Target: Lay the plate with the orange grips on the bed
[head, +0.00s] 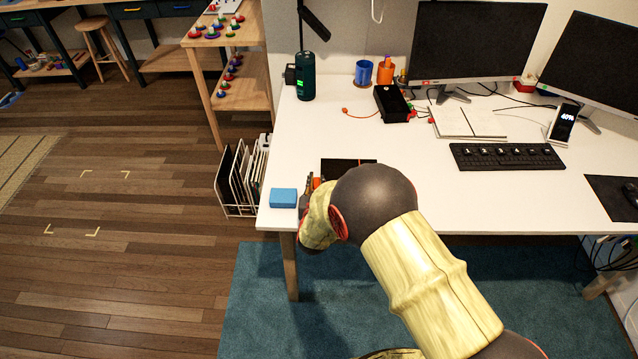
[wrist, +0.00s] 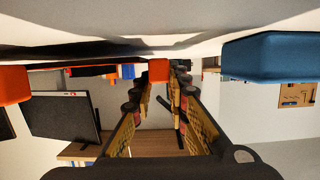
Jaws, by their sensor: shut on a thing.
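The plate with the orange grips is a thin dark sheet (head: 348,165) at the left front of the white desk, partly hidden behind my arm. In the wrist view its dark edge (wrist: 60,52) runs under the desk surface, which appears at the top. One orange grip (wrist: 158,70) is between my fingertips; another (wrist: 14,85) shows at the left. My gripper (wrist: 158,88) is shut on the near orange grip. In the head view my gripper (head: 310,190) is low at the desk, mostly hidden by my wrist. I cannot make out the bed in either view.
A blue block (head: 284,198) lies on the desk close to my gripper, also in the wrist view (wrist: 270,57). A file rack (head: 240,180) stands left of the desk. A keyboard (head: 507,156), notebook (head: 468,121) and black box (head: 391,103) lie farther back.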

